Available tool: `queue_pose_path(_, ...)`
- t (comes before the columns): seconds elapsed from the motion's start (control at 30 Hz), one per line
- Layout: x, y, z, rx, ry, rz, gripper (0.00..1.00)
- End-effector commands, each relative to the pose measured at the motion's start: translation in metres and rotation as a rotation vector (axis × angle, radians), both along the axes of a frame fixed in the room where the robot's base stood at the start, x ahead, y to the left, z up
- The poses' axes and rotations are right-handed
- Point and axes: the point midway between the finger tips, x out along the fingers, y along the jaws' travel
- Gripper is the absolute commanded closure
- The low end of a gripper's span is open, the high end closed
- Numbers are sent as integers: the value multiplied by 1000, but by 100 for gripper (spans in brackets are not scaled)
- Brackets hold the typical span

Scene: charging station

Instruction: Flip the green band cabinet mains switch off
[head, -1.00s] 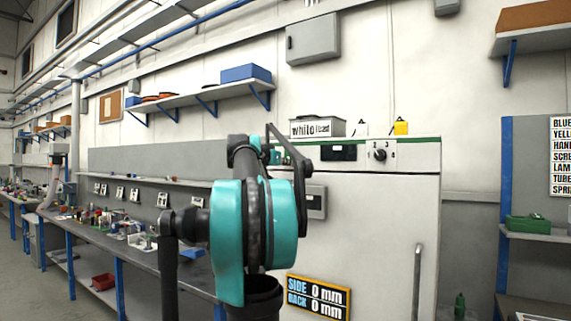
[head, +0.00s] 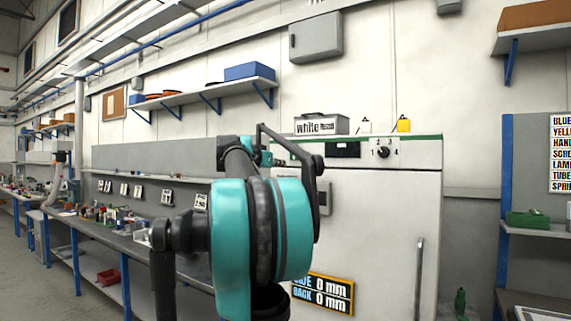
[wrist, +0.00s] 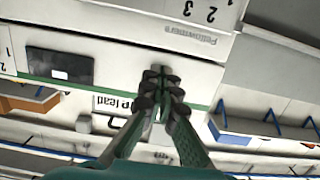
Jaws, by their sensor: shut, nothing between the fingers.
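The green band cabinet (head: 395,215) is white, with a green strip along its top edge, a dark display (head: 343,149) and a black rotary knob (head: 383,152). A grey box (head: 325,198) on its front is partly hidden by my arm; I cannot tell whether it is the mains switch. The wrist view is upside down relative to the room. There my gripper (wrist: 161,84) is shut and empty, its dark fingertips together over the cabinet's upper front by the green strip. The cabinet's display (wrist: 60,67) lies to their left. I cannot make out a mains switch or any contact.
A lettered white box (head: 321,124) and a yellow item (head: 403,124) stand on the cabinet top. A black sign with an orange border (head: 325,292) is on the cabinet's lower front, partly behind my arm. A long workbench (head: 130,246) runs left. A shelf rack (head: 530,228) stands right.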

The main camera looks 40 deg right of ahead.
Motion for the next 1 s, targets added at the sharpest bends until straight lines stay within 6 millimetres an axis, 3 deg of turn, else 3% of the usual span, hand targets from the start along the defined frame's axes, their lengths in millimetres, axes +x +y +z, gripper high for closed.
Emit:
queue_pose_path(0.1,-7,20,-3,0,0,3,100)
queue_pose_path(0.33,-17,43,-7,1,-1,1,100)
queue_pose_path(1.0,-19,47,-9,3,1,0,100)
